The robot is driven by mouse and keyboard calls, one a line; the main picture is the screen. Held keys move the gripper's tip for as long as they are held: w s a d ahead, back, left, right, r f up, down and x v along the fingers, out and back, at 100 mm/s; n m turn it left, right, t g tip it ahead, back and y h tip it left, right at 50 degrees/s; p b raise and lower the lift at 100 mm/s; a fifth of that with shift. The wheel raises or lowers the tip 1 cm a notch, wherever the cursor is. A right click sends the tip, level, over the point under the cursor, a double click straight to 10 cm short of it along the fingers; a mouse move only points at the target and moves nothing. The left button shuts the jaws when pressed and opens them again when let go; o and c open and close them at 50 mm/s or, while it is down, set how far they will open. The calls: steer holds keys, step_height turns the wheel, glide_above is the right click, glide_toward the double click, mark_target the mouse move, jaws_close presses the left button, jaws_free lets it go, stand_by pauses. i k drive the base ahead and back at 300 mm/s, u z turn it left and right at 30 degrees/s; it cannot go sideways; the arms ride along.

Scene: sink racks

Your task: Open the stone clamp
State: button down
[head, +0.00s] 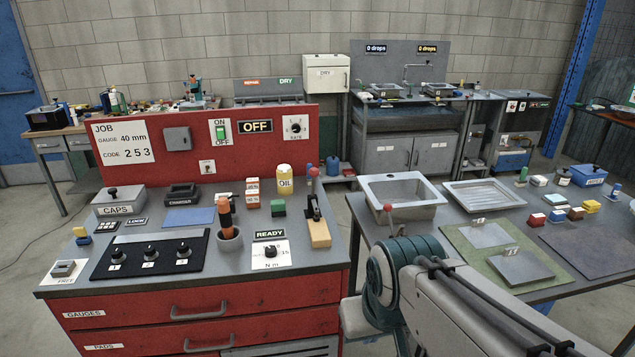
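A dark clamp (314,207) with a red ball on its upright lever stands at the right end of the red workbench. A tan block (319,234) lies at its foot, toward the front edge. A second red-ball lever (388,209) rises at the left front of the right-hand table, its base hidden behind my arm. No label shows which of the two is the stone clamp, and I cannot tell whether either is open or shut. My arm crosses the lower right; my gripper is not in view.
A READY dial plate (270,253) is near the front edge. A sink basin (402,214) stands on the right-hand table.

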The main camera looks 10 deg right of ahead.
mark_target(314, 173)
steer(key=u, duration=0.55)
steer(key=i, duration=1.1)
steer(key=z, duration=0.55)
